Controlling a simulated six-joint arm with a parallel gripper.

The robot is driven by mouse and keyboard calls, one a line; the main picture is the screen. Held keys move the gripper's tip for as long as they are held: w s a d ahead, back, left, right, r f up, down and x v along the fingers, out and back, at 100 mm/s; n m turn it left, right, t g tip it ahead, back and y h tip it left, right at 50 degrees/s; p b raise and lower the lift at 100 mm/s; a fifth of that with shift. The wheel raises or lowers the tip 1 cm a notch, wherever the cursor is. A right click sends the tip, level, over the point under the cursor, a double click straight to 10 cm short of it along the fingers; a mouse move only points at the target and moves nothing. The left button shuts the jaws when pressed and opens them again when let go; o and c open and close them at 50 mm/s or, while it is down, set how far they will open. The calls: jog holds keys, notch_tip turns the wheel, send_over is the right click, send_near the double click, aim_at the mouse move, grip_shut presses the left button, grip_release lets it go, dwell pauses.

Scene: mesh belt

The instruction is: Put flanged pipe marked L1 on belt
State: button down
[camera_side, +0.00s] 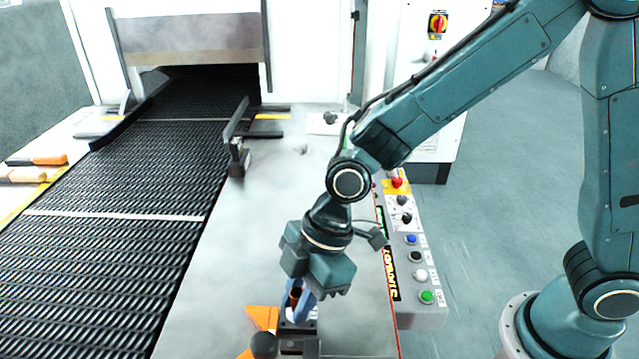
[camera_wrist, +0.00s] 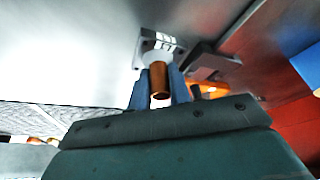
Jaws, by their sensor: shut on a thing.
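The flanged pipe, a short copper-brown tube with a pale flange, is between my gripper's blue fingers. It shows in the wrist view (camera_wrist: 159,78), and a sliver shows in the side view (camera_side: 295,297). My gripper (camera_side: 299,303) points down, shut on the pipe, at the front of the metal table; its fingers also show in the wrist view (camera_wrist: 160,88). The pipe is just above or in a dark holder (camera_side: 298,342); I cannot tell whether they touch. No L1 mark is readable. The black mesh belt (camera_side: 110,240) runs along the left into the machine opening.
An orange bracket (camera_side: 262,318) and a black knob (camera_side: 264,345) stand beside the holder. A metal guide post (camera_side: 237,150) stands at the belt's right edge. A button panel (camera_side: 412,250) lies right of the table. Orange-handled tools (camera_side: 48,160) lie left of the belt.

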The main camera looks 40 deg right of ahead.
jog(key=c, duration=1.3)
grip_release()
jog(key=shift+r, duration=0.1)
jog(key=w+v, duration=0.1)
jog(key=v, duration=1.1)
jog(key=shift+s, duration=0.45)
jog(key=s+d+r+m+t+h, duration=0.2)
jog(key=s+d+m, duration=0.3)
jog(key=d, duration=0.6)
jog(key=s+d+r+m+t+h, duration=0.2)
jog(key=s+d+m, duration=0.4)
jog(key=d+m, duration=0.4)
jog(key=shift+s+d+r+t, duration=0.3)
jog(key=shift+s+d+r, duration=0.1)
jog(key=shift+r, duration=0.2)
jog(key=shift+o, duration=0.3)
jog(key=shift+s+d+m, duration=0.2)
jog(key=shift+m, duration=0.2)
